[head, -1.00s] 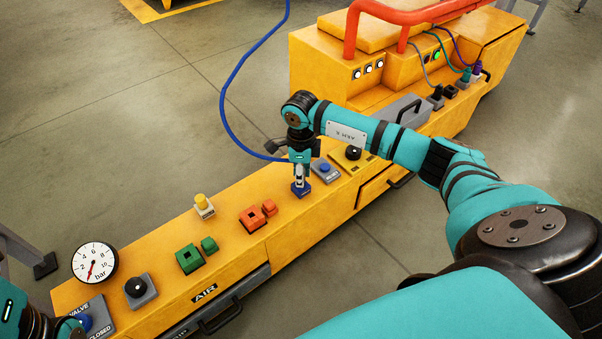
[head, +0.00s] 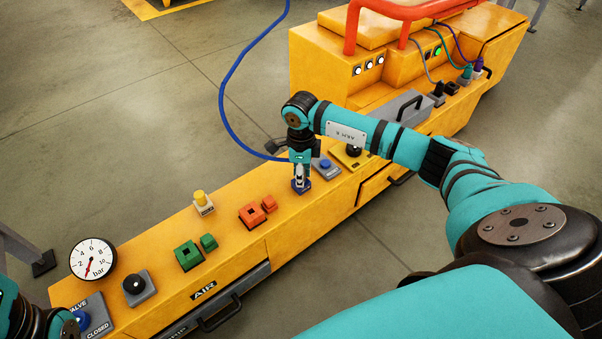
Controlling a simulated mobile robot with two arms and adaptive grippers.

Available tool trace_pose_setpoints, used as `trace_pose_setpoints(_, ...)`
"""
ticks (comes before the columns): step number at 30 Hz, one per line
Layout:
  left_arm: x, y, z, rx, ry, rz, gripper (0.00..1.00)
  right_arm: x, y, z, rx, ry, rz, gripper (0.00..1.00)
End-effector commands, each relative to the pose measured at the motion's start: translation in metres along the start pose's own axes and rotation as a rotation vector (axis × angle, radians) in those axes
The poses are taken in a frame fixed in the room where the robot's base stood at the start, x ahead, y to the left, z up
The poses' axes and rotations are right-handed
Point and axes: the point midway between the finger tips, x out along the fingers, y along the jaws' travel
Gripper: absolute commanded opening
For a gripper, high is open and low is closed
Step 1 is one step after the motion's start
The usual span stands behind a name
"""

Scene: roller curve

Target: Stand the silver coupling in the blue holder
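The silver coupling (head: 300,172) is upright between the fingers of my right gripper (head: 300,174), which points straight down. The small blue holder (head: 301,187) is directly below it on the yellow bench. The coupling's lower end meets the holder in the picture; I cannot tell how deep it sits. The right fingers appear closed around the coupling. My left arm shows only at the lower left corner, beside the blue valve knob (head: 82,320); its fingertips cannot be made out.
The yellow bench (head: 230,240) carries green blocks (head: 188,256), orange blocks (head: 250,215), a yellow button (head: 201,200), a black knob (head: 134,285) and a pressure gauge (head: 93,259). A blue hose (head: 222,100) loops behind my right gripper. A grey box with a blue button (head: 324,164) stands close right.

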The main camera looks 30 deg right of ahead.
Motion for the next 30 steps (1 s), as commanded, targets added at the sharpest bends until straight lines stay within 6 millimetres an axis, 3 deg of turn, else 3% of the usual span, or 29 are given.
trace_pose_setpoints(4, 0.003, 0.000, -0.001, 0.001, 0.008, 0.001, 0.40, 0.000, 0.000, 0.000, 0.000, -0.001, 0.000, 0.00)
trace_pose_setpoints(5, 0.003, 0.000, -0.001, 0.001, 0.009, 0.001, 0.40, 0.000, 0.000, 0.000, 0.000, -0.001, 0.000, 0.26)
trace_pose_setpoints(11, 0.003, 0.000, -0.001, 0.001, 0.010, 0.000, 0.40, 0.000, 0.000, 0.000, 0.000, -0.001, 0.000, 0.52)
trace_pose_setpoints(22, 0.000, -0.001, 0.001, 0.000, -0.002, -0.007, 0.40, -0.007, -0.001, 0.001, -0.001, -0.002, -0.002, 0.52)
trace_pose_setpoints(30, 0.001, -0.001, 0.001, 0.000, 0.001, -0.004, 0.40, -0.059, -0.001, 0.001, -0.002, -0.004, -0.004, 0.52)
